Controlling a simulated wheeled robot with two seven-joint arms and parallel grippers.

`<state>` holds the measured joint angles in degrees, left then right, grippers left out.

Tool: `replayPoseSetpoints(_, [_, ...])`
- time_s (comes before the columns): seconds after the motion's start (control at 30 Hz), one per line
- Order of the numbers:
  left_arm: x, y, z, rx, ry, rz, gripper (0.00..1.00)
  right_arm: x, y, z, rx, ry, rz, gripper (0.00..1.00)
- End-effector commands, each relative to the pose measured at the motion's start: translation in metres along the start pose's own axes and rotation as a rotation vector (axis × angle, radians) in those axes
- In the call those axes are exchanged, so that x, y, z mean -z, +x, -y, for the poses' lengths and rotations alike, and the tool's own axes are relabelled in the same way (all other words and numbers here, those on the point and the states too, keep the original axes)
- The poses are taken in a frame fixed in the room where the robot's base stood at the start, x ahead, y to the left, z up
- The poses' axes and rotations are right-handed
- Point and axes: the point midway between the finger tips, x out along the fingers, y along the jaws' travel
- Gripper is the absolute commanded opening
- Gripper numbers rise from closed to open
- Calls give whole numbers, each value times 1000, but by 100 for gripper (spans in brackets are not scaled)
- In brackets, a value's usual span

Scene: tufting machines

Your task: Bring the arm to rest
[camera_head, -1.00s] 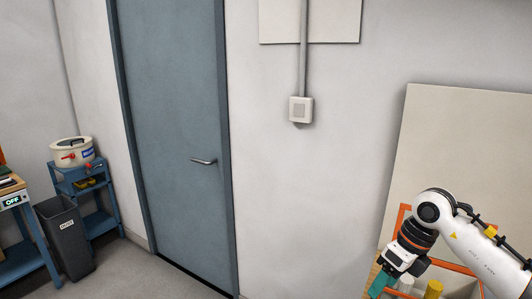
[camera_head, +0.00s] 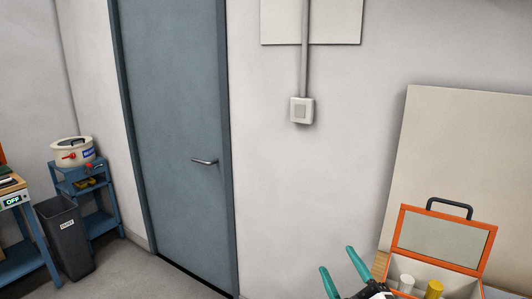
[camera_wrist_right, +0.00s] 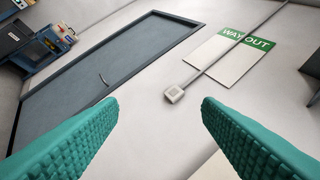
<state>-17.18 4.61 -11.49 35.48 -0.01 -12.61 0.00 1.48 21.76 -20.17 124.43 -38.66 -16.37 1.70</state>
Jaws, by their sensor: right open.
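My right gripper (camera_head: 343,273) shows at the bottom edge of the head view, left of the orange case. Its two teal fingers stand apart and point up and away, with nothing between them. In the right wrist view the ribbed teal fingers of the right gripper (camera_wrist_right: 160,108) are wide apart and empty, facing the wall and door. Most of the right arm is out of the head view. My left gripper is not in view.
An open orange case (camera_head: 398,237) with a white and a yellow cylinder stands at lower right, before a leaning pale board (camera_head: 455,150). A blue-grey door (camera_head: 170,100), a dark bin (camera_head: 66,235) and a blue cart (camera_head: 98,222) are left.

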Motion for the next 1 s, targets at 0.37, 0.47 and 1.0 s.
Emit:
replayPoseSetpoints(0.37, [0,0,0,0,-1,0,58,113,-188,-98,-299,562,-1017,59])
replayPoseSetpoints(0.47, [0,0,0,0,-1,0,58,111,-229,-115,-382,632,-1168,59])
replayPoseSetpoints(1.0, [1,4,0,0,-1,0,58,121,-337,-194,-637,770,-1535,59])
